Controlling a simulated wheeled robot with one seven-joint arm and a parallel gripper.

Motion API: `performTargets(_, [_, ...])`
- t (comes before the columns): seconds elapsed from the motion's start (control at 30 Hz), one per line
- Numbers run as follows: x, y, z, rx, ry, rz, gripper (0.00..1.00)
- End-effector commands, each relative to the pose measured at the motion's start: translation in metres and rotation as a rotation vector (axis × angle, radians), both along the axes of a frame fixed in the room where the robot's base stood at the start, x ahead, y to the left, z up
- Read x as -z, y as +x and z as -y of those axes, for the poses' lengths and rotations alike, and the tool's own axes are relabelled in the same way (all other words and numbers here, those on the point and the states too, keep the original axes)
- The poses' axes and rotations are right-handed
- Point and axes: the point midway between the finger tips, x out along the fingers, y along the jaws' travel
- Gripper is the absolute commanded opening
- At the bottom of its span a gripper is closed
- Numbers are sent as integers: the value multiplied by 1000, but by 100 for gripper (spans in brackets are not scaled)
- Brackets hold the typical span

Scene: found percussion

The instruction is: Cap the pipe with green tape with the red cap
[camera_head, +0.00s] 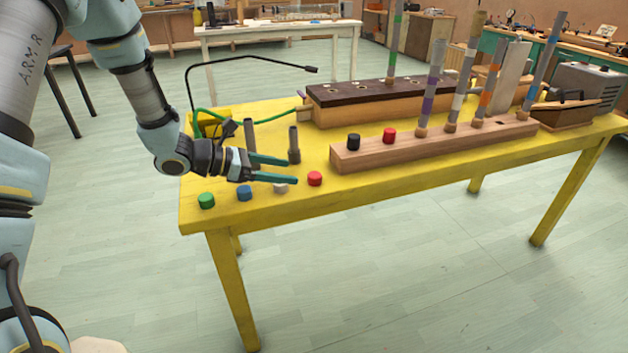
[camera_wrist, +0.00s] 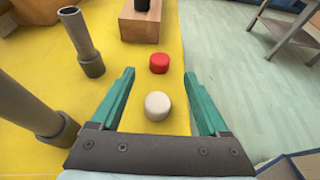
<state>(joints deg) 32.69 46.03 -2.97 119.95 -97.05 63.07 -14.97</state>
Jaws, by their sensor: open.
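A red cap (camera_head: 315,178) lies on the yellow table near its front edge, just beyond my fingertips; it also shows in the wrist view (camera_wrist: 159,63). A second red cap (camera_head: 389,135) sits on top of the light wooden block. The pipe with green tape (camera_head: 394,45) stands upright in the dark-topped box at the back; its top is cut off by the frame. My gripper (camera_head: 293,171) is open and empty, low over the table's left part. A white cap (camera_wrist: 158,106) is between and below its fingers in the wrist view, apart from both.
The light wooden block (camera_head: 360,158) carries a black cap (camera_head: 353,142) and several taped pipes. Blue (camera_head: 244,193) and green (camera_head: 206,200) caps lie left of my gripper. Short grey pipes (camera_head: 294,145) stand behind it. A black bent rod (camera_head: 250,62) rises behind.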

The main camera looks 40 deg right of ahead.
Motion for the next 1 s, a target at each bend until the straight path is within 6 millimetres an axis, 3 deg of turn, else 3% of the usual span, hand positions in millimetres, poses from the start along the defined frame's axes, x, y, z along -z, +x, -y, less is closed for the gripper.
performTargets(0.1, [6, -7, 17, 4, 2, 1, 78])
performTargets(0.37, [13, -14, 34, 3, 2, 3, 78])
performTargets(0.63, [27, -25, 68, 4, 3, 3, 78])
performTargets(1.0, [32, -28, 75, 2, 2, 5, 76])
